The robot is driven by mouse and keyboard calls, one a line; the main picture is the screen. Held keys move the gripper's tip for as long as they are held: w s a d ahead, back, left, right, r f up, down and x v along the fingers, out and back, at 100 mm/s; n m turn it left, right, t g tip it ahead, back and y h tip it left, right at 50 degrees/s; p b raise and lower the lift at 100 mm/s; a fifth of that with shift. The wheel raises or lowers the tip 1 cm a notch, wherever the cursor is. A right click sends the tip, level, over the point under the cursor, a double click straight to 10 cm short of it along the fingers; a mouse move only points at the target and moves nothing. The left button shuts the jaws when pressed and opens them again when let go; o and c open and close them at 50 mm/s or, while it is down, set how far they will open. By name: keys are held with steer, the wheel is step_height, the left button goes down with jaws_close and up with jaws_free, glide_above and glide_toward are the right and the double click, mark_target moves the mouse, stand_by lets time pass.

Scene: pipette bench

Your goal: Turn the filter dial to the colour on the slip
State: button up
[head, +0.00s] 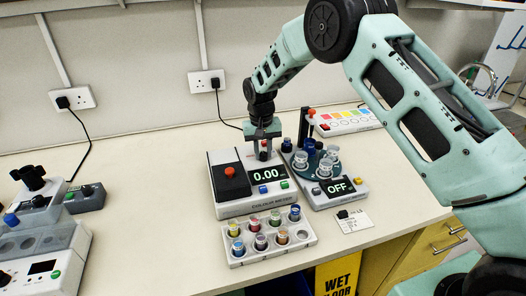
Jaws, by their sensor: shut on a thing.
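The meter (227,205) stands on the bench, with a red knob on its black lid and a display reading 0.00. My gripper (264,154) points down over the meter's back right part, just above the display. It is shut on a small dark and reddish part there, which looks like the filter dial (264,157); the fingers hide most of it, and I cannot read its setting. A small white slip (356,224) with a dark patch lies on the bench at the right; its colour is too small to tell.
A white rack (238,262) of coloured vials stands in front of the meter. Beside it is a device (352,189) reading OFF, holding several vials. A colour strip panel (345,121) is behind. More equipment (40,250) stands at left. Bench between is clear.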

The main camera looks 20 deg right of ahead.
mark_target(261, 153)
steer(key=o, duration=1)
steer(key=r+b, duration=0.1)
steer(key=r, duration=0.4)
steer(key=r+b, duration=0.1)
steer(key=r, duration=0.5)
steer(key=r+b, duration=0.1)
steer(key=r, duration=0.5)
steer(key=shift+a+r+b, duration=0.25)
steer(key=shift+a+b, duration=0.05)
steer(key=shift+b, duration=0.05)
steer(key=s+a+n+y, duration=0.1)
steer(key=s+a+n, duration=0.3)
steer(key=s, duration=0.8)
steer(key=s+a+n+y, duration=0.1)
steer(key=s+a, duration=0.5)
steer(key=s, duration=0.5)
steer(key=s+d+f+n, duration=0.1)
steer(key=s, duration=0.5)
steer(key=s+d+f+n, duration=0.1)
steer(key=s+d+f, duration=0.1)
steer(key=s, duration=0.5)
steer(key=s+d+f+n+h, duration=0.1)
steer(key=s+f+n, duration=0.1)
steer(key=s, duration=0.4)
steer(key=shift+s+d+f, duration=0.2)
steer(key=shift+s+d, duration=0.05)
steer(key=shift+s, duration=0.15)
